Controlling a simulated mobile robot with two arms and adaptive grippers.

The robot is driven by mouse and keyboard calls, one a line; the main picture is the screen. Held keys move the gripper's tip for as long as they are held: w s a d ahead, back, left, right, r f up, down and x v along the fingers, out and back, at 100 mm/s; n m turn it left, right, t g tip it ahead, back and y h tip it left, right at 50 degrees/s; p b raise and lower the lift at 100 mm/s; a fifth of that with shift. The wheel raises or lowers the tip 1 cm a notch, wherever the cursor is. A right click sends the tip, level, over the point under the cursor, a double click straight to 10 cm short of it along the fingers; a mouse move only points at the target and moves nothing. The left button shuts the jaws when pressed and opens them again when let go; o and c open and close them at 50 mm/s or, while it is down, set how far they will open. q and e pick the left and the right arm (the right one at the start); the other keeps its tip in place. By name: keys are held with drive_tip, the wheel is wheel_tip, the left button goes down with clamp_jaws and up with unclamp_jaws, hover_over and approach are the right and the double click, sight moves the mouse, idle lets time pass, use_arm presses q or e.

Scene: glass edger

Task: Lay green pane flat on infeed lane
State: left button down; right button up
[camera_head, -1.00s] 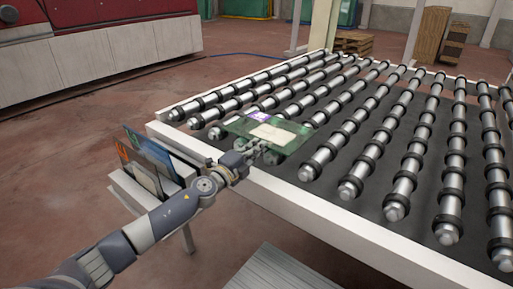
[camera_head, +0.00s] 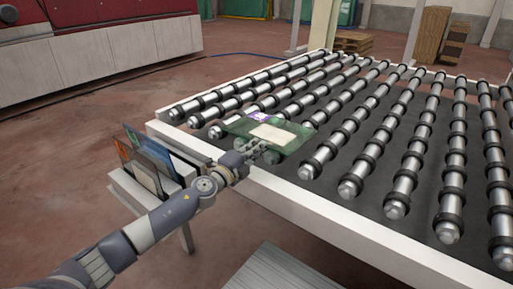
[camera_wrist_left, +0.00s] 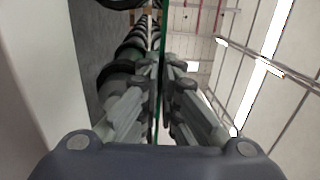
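The green pane (camera_head: 292,148) is a see-through sheet with a beige label and a purple mark. In the head view it lies about level over the near left corner of the infeed lane (camera_head: 340,222), above the roller ends. I cannot tell whether it touches every roller under it. My left gripper (camera_head: 266,152) is at the pane's near edge, its fingers spread. In the left wrist view the pane (camera_wrist_left: 160,45) is a thin green edge between the two fingers (camera_wrist_left: 160,88), which look parted from it. My right gripper is out of view.
A small rack (camera_head: 130,189) left of the lane holds a blue-edged pane (camera_head: 134,137) and an orange-marked dark pane (camera_head: 123,152). The lane's white frame (camera_head: 300,204) runs under my left wrist. The rollers to the right are bare.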

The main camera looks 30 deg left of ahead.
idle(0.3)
use_arm(q)
drive_tip(key=c, duration=1.7)
unclamp_jaws()
drive_tip(key=shift+s, duration=0.1)
drive_tip(key=shift+d+f, duration=0.1)
drive_tip(key=shift+f, duration=0.4)
drive_tip(key=shift+f+b, duration=0.1)
drive_tip(key=shift+b, duration=0.3)
drive_tip(key=shift+s, duration=0.1)
drive_tip(key=shift+s+a, duration=0.2)
drive_tip(key=shift+s, duration=0.9)
drive_tip(key=shift+s+a, duration=0.15)
drive_tip(key=shift+s, duration=0.9)
drive_tip(key=shift+s+a+r+b, duration=0.1)
drive_tip(key=shift+s+a+b, duration=0.1)
drive_tip(key=shift+s, duration=1.4)
drive_tip(key=shift+s+a+r+b, duration=0.1)
drive_tip(key=shift+s+a, duration=0.05)
drive_tip(key=shift+s, duration=1.4)
